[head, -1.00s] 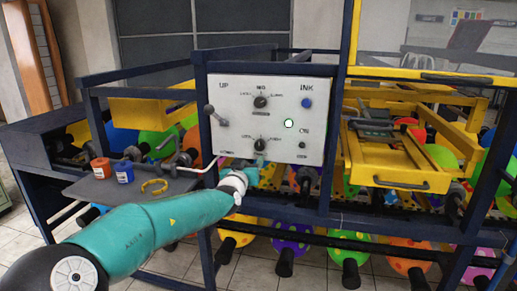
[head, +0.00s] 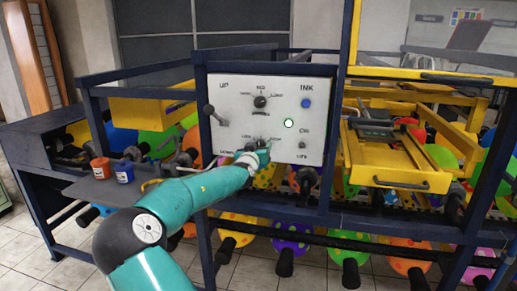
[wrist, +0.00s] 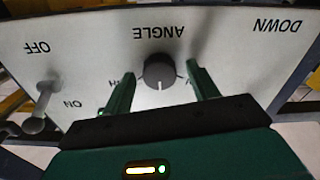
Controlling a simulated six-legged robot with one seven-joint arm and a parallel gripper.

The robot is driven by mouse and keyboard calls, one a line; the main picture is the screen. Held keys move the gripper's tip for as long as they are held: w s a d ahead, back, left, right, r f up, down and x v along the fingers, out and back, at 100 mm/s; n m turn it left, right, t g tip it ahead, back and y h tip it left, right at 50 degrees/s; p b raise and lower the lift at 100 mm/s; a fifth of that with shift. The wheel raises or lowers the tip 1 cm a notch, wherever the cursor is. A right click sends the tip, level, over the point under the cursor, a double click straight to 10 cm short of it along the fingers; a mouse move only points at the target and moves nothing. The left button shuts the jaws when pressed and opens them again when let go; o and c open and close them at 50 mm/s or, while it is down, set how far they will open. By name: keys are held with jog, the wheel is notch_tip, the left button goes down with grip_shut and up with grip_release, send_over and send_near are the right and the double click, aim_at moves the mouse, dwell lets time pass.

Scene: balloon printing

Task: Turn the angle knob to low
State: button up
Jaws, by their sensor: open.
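The white control panel (head: 230,90) faces me in the head view. Its lower dial, the angle knob (wrist: 158,72), is dark and round with a pale mark pointing to the bottom of the wrist view. The lettering there is upside down, with ANGLE printed beside the knob. My gripper (wrist: 160,70) is open, with one green finger on each side of the knob and a gap to both. In the head view my gripper (head: 259,150) is at the panel's lower middle and partly covers this knob. The scale lettering is partly hidden by the fingers.
An OFF/ON switch (wrist: 42,100) is left in the wrist view. Red (head: 100,167) and blue (head: 124,172) ink pots stand on the side shelf.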

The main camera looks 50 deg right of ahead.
jog(key=shift+d, duration=0.15)
jog(key=c, duration=1)
jog(key=n, duration=1.1)
jog(key=shift+w+n, duration=0.1)
jog(key=shift+n, duration=0.3)
